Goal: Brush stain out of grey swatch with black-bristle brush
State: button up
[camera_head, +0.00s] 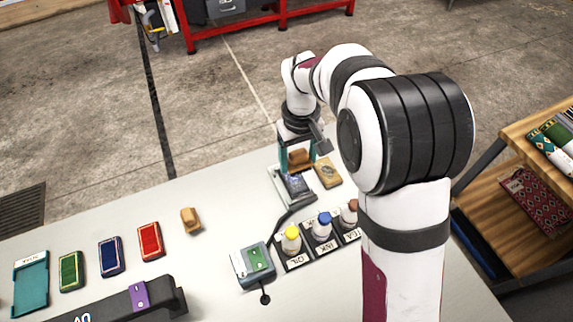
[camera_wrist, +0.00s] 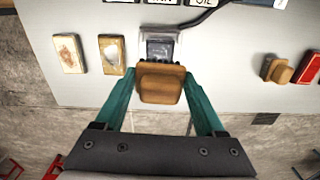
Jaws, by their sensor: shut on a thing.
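My gripper (camera_head: 297,163) is shut on a wooden-backed brush (camera_head: 300,157). In the wrist view the brush (camera_wrist: 160,84) sits between my two teal fingers (camera_wrist: 160,78). A dark grey swatch (camera_head: 296,187) lies in a pale frame just in front of the brush. The swatch (camera_wrist: 160,49) also shows in the wrist view, partly covered by the brush. Light marks show on it, but I cannot tell whether they are the stain. Whether the bristles touch it cannot be told.
A tan swatch (camera_head: 327,173) lies close beside the frame. A second wooden brush (camera_head: 190,220) stands apart at left. Capped bottles (camera_head: 322,229) and a grey-green device (camera_head: 252,264) with a cable stand nearer. Red (camera_head: 150,240), blue (camera_head: 111,256) and green (camera_head: 71,271) pieces lie at left.

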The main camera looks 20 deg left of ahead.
send_over(297, 185)
jog(key=shift+f, duration=3.2)
jog(key=shift+w+a+f, duration=0.2)
jog(key=shift+f, duration=0.6)
jog(key=shift+c, duration=0.6)
jog(key=shift+w+a+f, duration=0.15)
jog(key=shift+w+a, duration=1.7)
jog(key=shift+s+d, duration=2.05)
jog(key=shift+s, duration=0.05)
jog(key=shift+r, duration=4.2)
